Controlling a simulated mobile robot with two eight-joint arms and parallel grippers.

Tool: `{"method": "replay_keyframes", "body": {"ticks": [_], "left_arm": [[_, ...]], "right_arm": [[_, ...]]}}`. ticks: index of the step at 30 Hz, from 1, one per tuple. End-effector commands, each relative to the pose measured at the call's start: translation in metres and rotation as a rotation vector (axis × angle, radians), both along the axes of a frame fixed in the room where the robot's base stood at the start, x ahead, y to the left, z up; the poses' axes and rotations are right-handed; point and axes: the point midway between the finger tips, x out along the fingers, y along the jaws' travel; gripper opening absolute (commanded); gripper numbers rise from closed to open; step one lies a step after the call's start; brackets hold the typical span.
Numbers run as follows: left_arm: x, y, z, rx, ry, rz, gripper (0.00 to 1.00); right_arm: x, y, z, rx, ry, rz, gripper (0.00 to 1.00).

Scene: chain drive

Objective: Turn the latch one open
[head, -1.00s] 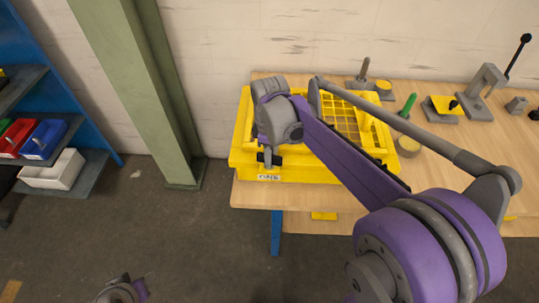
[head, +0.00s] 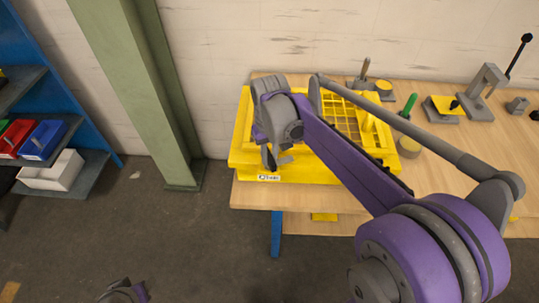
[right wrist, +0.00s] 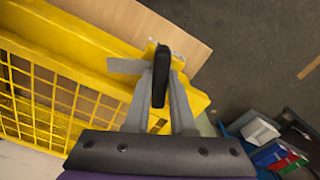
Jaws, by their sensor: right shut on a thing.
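A yellow guard (head: 240,150) with a mesh top stands at the left end of the wooden bench. My right gripper (head: 275,158) is at its front left corner, tilted, above a small white label. In the right wrist view, the grey fingers (right wrist: 161,88) are shut on a black latch handle (right wrist: 161,76) at the guard's edge. The yellow guard (right wrist: 60,30) and its mesh fill the left of that view. In the head view my gripper and arm hide the latch and part of the mesh.
The bench (head: 470,160) carries a green-handled tool (head: 408,106), a grey press with a black lever (head: 485,90) and small fixtures to the right. A green column (head: 140,90) stands left of the bench. A blue rack with bins (head: 43,140) is further left. Floor between is clear.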

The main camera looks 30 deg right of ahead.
Motion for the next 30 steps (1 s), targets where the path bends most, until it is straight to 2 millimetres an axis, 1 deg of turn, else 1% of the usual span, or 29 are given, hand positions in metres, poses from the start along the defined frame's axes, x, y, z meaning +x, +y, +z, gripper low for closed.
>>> {"method": "replay_keyframes", "body": {"ticks": [6, 15, 21, 30], "left_arm": [[-0.0006, 0.0000, -0.0015, 0.000, 0.001, 0.000, 0.50], [-0.0009, 0.0000, -0.0026, 0.000, 0.002, 0.000, 0.50], [-0.0009, 0.0000, -0.0030, 0.000, 0.002, 0.000, 0.50], [-0.0010, 0.0000, -0.0030, 0.000, 0.002, 0.000, 0.50]], "right_arm": [[-0.0001, -0.0001, 0.0002, 0.000, 0.000, -0.182, 0.00], [0.0000, -0.0001, 0.0004, 0.000, 0.000, -0.360, 0.00], [0.0001, -0.0001, 0.0005, 0.000, 0.000, -0.419, 0.00], [0.0002, -0.0001, 0.0006, 0.000, 0.000, -0.441, 0.00]]}}
